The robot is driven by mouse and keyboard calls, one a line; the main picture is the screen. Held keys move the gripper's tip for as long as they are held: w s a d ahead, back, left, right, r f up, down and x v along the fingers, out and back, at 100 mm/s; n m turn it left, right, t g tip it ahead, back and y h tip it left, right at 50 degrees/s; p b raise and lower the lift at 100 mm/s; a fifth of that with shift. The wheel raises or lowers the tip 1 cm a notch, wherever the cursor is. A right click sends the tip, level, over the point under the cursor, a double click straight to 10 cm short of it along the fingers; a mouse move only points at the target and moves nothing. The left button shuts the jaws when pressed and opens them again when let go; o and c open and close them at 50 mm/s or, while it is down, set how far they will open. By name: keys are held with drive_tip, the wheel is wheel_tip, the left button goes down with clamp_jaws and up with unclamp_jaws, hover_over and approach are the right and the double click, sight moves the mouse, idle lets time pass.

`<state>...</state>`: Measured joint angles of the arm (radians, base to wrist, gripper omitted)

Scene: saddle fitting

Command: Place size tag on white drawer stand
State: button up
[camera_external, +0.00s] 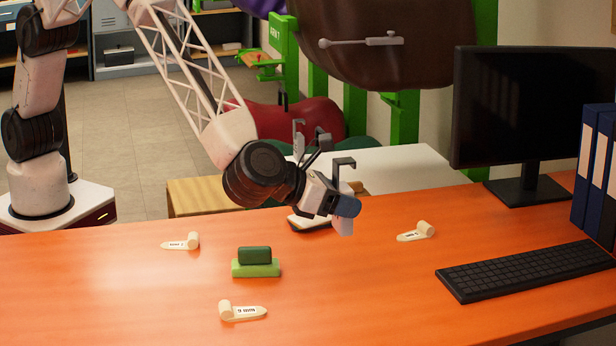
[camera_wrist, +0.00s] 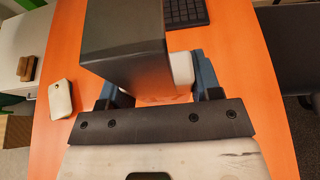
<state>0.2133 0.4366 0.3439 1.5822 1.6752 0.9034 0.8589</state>
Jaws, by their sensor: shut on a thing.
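My gripper (camera_external: 346,208) is above the orange table, right of its middle, with blue fingertips pointing down. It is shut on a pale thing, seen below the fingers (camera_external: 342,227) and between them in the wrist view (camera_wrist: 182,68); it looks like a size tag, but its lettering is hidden. Three cream size tags with round knobs lie on the table: at left (camera_external: 178,244), at front (camera_external: 244,312) and at right (camera_external: 415,233). A white-topped stand (camera_external: 400,165) is behind the table; I cannot tell whether it has drawers. Another white-topped stand (camera_external: 92,197) with a dark red drawer carries my base.
A green block piece (camera_external: 256,268) sits mid-table. A pale rounded item (camera_external: 308,223) lies beneath my gripper. A keyboard (camera_external: 525,268), monitor (camera_external: 535,105) and blue binders (camera_external: 598,175) fill the right. A brown block (camera_wrist: 27,68) rests on the white surface behind. The table's left front is open.

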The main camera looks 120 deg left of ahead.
drive_tip(key=s+a+r+n+g+y, duration=0.1)
drive_tip(key=s+a, duration=0.2)
drive_tip(key=a, duration=1.3)
drive_tip(key=s+a+n+g+y, duration=0.1)
drive_tip(key=s+a, duration=0.3)
drive_tip(key=a, duration=1.2)
drive_tip(key=s+a+n+g, duration=0.1)
drive_tip(key=s+a, duration=0.5)
drive_tip(key=a, duration=0.3)
drive_tip(key=s+a+n+g, duration=0.1)
drive_tip(key=s+a, duration=0.5)
drive_tip(key=a, duration=0.4)
drive_tip(key=s+a+n, duration=0.1)
drive_tip(key=s+a, duration=0.6)
drive_tip(key=a, duration=0.2)
wheel_tip(320, 180, down, 25)
drive_tip(key=y, duration=0.1)
drive_tip(key=shift+w, duration=0.2)
drive_tip(key=shift+a, duration=0.1)
drive_tip(key=w+a+f, duration=0.1)
drive_tip(key=w+a, duration=0.8)
drive_tip(key=w, duration=0.4)
drive_tip(key=shift+a+f, duration=0.15)
drive_tip(key=shift+f, duration=0.15)
